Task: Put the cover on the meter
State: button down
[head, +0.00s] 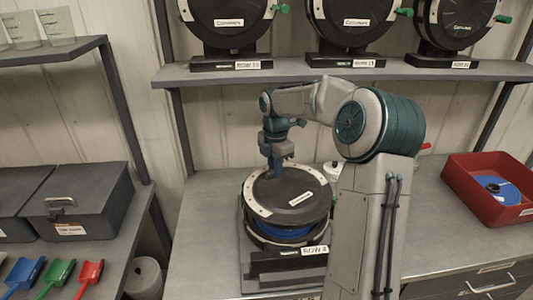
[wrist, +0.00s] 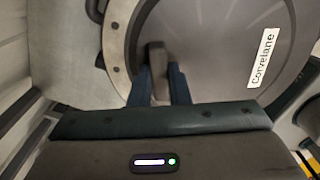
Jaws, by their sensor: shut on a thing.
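The cover (head: 300,182) is a dark round lid with a pale rim section and a white "Corvelane" label. My gripper (head: 276,168) is above its left part, shut on its dark grip. In the wrist view the fingers (wrist: 160,88) close around that grip, and the cover (wrist: 205,45) fills the upper picture. The meter (head: 282,262) stands on the bench below, with a dark base and a "ROW" label. A blue part (head: 285,232) shows under the cover's front edge. I cannot tell whether the cover touches the meter.
A shelf (head: 290,71) above holds several covered meters. A red bin (head: 485,205) with a blue disc stands at right on the bench (head: 420,230). A white container (head: 332,171) is close behind the meter. Grey boxes (head: 85,203) and colored scoops (head: 57,273) are at left.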

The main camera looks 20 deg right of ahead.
jog(key=shift+w+d, duration=0.1)
jog(key=shift+w, duration=0.3)
jog(key=shift+s+f+b, duration=0.15)
jog(key=shift+f+b, duration=1.45)
jog(key=shift+f, duration=0.6)
jog(key=shift+p, duration=0.45)
jog(key=shift+f, duration=1.1)
dwell(1.3)
jog(key=c, duration=1.3)
grip_release()
jog(key=shift+r, duration=0.1)
jog(key=shift+c, duration=0.3)
